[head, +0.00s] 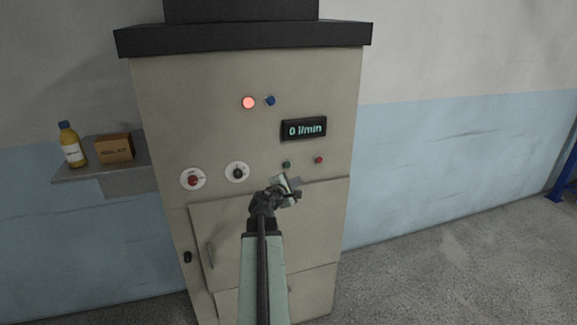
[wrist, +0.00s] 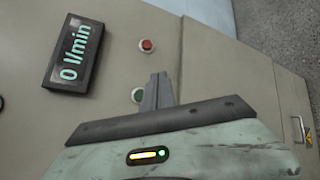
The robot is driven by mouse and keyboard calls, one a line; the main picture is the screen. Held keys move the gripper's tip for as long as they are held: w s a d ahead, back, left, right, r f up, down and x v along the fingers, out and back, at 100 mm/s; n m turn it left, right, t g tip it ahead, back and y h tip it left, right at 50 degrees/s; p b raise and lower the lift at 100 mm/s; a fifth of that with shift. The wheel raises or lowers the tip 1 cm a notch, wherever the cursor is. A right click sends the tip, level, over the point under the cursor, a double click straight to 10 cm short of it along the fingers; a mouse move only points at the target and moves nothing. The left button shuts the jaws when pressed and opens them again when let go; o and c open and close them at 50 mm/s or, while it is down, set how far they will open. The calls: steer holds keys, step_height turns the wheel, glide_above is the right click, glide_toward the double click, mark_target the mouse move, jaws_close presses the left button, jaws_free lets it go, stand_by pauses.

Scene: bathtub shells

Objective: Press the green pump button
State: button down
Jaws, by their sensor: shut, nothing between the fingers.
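The green pump button (head: 286,163) is on the beige cabinet front, below the display and left of a red button (head: 318,160). In the wrist view the green button (wrist: 138,95) is partly covered by my fingers. My gripper (head: 296,181) is shut and empty, just below the green button in the head view. It also shows in the wrist view (wrist: 157,80), with the fingertips beside the button. I cannot tell whether they touch the panel. The display (head: 304,129) reads 0 l/min.
A red lamp (head: 248,102) is lit beside a blue button (head: 270,100). A red knob (head: 192,180) and a black dial (head: 237,172) are on the left of the panel. A shelf (head: 75,174) holds a yellow bottle (head: 70,146) and a box (head: 115,149).

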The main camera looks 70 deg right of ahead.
steer(key=w+d, duration=0.2)
steer(key=d, duration=0.1)
steer(key=w+d, duration=0.3)
steer(key=shift+w+d, duration=0.15)
steer(key=shift+d, duration=0.15)
stand_by(1.8)
steer(key=shift+w+d, duration=0.25)
steer(key=shift+d, duration=0.05)
steer(key=shift+w+d, duration=0.25)
steer(key=shift+d, duration=0.05)
stand_by(0.7)
stand_by(0.3)
steer(key=shift+s+a, duration=0.55)
steer(key=shift+a, duration=0.1)
steer(key=s+a, duration=0.1)
steer(key=a, duration=0.1)
steer(key=s+a, duration=0.2)
steer(key=shift+s, duration=0.1)
